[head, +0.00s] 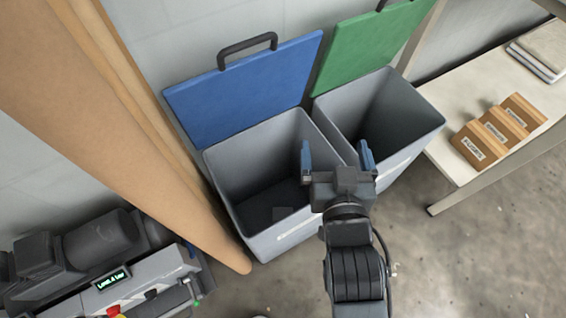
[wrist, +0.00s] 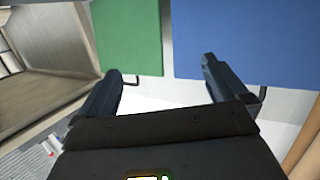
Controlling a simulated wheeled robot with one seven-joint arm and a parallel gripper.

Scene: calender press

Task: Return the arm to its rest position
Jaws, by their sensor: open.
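My gripper (head: 336,158) is open, with two blue-tipped fingers spread apart and nothing between them. In the head view it appears over the front part of two grey bins, near the wall where they meet. My gripper also shows in the wrist view (wrist: 165,92), its fingers wide and empty. In the head view my arm reaches up from the lower right of centre.
The left grey bin (head: 225,170) has a raised blue lid (head: 245,90); the right grey bin (head: 425,115) has a raised green lid (head: 365,45). A machine (head: 130,290) stands lower left by a brown column (head: 100,120). A white table (head: 470,95) holds wooden blocks.

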